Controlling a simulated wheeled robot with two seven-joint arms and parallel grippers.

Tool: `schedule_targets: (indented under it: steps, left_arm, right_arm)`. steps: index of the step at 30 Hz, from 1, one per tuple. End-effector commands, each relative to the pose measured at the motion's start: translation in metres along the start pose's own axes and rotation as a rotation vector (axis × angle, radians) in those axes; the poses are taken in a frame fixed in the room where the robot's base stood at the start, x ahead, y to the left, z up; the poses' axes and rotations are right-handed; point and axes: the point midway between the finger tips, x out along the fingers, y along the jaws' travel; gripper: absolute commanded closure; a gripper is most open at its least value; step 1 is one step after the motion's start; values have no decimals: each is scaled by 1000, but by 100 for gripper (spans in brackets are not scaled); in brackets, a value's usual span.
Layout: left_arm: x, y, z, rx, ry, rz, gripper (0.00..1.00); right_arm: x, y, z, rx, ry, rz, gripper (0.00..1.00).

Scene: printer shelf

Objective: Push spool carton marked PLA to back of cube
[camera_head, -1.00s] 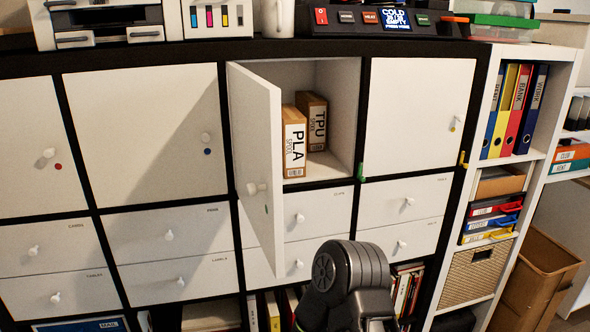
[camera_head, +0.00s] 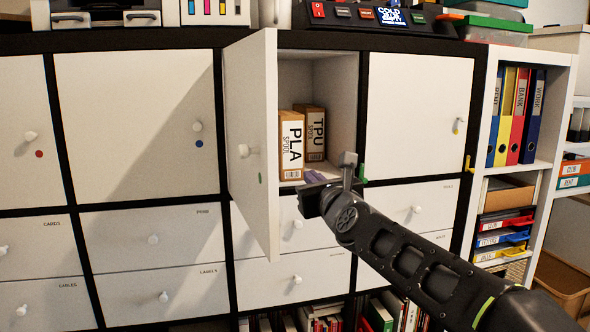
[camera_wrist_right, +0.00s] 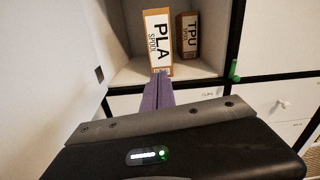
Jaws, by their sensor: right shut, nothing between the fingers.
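The spool carton marked PLA (camera_head: 291,146) stands upright near the front of the open cube (camera_head: 337,110), at its left side. It also shows in the right wrist view (camera_wrist_right: 157,38). My right gripper (camera_head: 316,177) is at the cube's front opening, low and just in front of the PLA carton. Its purple fingers are shut and empty, and in the right wrist view their tips (camera_wrist_right: 160,76) point at the carton's lower front. I cannot tell whether they touch it. My left gripper is not in view.
A brown carton marked TPU (camera_head: 315,138) stands to the right of and behind the PLA carton. The white cube door (camera_head: 252,130) hangs open at the left, jutting forward. A green catch (camera_head: 363,172) sits at the cube's lower right edge. Closed drawers (camera_head: 290,225) lie below.

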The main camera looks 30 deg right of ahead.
Motion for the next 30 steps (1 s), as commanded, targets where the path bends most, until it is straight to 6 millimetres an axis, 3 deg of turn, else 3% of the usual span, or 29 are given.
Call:
schedule_targets:
  steps: [4, 17, 23, 30]
  left_arm:
    - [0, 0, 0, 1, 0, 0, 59]
    - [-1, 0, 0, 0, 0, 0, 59]
    - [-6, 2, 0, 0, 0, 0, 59]
    - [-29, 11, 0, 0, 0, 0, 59]
  right_arm:
    - [0, 1, -1, 117, 4, 3, 100]
    - [4, 1, -2, 125, 6, 3, 100]
    - [22, 1, -2, 125, 8, 2, 100]
    - [67, 0, 1, 126, 11, 3, 100]
